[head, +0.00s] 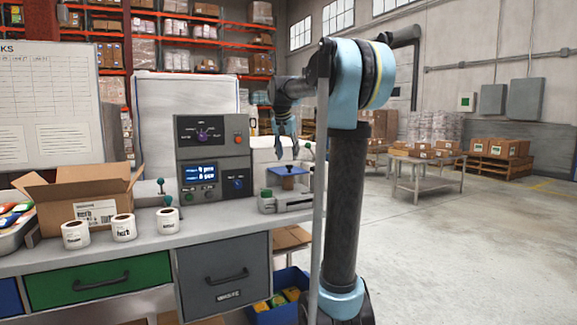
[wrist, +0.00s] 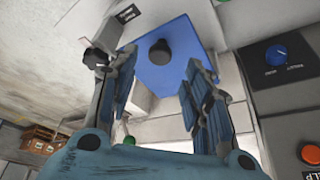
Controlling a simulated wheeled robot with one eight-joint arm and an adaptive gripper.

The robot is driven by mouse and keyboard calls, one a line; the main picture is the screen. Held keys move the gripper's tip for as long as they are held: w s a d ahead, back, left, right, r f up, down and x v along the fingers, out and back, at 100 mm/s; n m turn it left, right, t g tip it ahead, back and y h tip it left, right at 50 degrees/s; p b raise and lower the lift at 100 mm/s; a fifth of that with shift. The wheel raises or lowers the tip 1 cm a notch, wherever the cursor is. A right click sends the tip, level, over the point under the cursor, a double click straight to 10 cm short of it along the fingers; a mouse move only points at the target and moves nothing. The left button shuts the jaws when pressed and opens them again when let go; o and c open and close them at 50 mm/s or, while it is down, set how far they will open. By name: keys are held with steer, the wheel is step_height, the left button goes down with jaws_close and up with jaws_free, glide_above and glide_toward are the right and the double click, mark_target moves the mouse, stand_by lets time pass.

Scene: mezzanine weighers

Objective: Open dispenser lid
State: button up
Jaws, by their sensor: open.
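The blue square lid (head: 288,181) with a dark round knob sits on a small pale dispenser (head: 290,200) at the right end of the bench. In the wrist view the blue lid (wrist: 170,66) lies beyond the fingertips, with its black knob (wrist: 159,52) between and ahead of them. My gripper (head: 290,140) hangs above the lid with its blue-padded fingers apart. In the wrist view my gripper (wrist: 160,72) is open and empty, and I see no contact with the knob. The lid looks shut, though its hinge cannot be made out.
A grey control console (head: 213,160) with dials and a display stands close left of the dispenser. Label rolls (head: 123,228) and an open carton (head: 85,200) stand farther left on the bench. A blue bin (head: 262,316) is below. The floor (head: 450,250) at right is clear.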

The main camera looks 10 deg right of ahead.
mark_target(288, 167)
steer(key=shift+x, duration=2.55)
steer(key=shift+c, duration=0.2)
jaws_close()
